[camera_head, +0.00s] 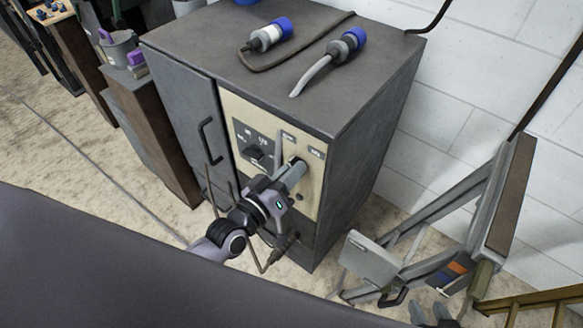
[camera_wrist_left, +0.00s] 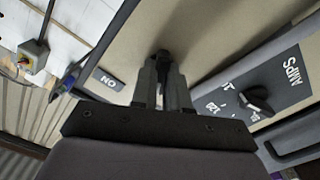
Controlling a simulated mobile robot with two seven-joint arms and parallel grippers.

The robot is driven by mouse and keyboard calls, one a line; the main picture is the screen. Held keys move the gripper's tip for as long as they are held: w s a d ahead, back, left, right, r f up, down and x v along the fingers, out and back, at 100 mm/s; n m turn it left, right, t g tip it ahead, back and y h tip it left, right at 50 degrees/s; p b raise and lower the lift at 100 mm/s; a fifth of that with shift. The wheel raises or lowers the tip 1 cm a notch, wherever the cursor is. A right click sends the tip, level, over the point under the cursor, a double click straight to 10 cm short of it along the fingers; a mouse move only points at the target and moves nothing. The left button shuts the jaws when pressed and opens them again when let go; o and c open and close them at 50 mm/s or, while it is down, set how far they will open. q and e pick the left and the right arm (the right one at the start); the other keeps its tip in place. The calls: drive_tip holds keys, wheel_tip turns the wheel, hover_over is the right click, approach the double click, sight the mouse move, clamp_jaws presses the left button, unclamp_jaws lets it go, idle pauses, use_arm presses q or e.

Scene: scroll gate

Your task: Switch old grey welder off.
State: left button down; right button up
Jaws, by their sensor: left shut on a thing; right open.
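The old grey welder (camera_head: 386,110) is a large dark grey cabinet with a cream control panel (camera_head: 310,196) on its front. My left gripper (camera_head: 294,168) is at the upper right of that panel. In the wrist view my left gripper (camera_wrist_left: 163,72) is shut on a small dark switch (camera_wrist_left: 161,55), mostly hidden between the fingertips. An ON label (camera_wrist_left: 108,79) is on the panel beside it. The switch's exact position cannot be told. A black amps dial (camera_wrist_left: 257,100) is on a dark plate.
Two blue-ended plugs (camera_head: 270,33) (camera_head: 346,43) with cables lie on the welder's top. A handle (camera_head: 207,140) sticks out left of the panel. A metal frame (camera_head: 460,225) stands at the right by the white block wall. A bucket (camera_head: 120,48) is at the upper left.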

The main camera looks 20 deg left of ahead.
use_arm(q)
drive_tip(key=shift+w+r+n, duration=0.1)
drive_tip(key=shift+r+n, duration=0.1)
drive_tip(key=shift+n, duration=0.5)
drive_tip(key=c, duration=1.4)
unclamp_jaws()
drive_tip(key=shift+o, duration=1.4)
drive_tip(key=shift+f, duration=0.1)
drive_tip(key=v, duration=0.7)
drive_tip(key=shift+p, duration=0.3)
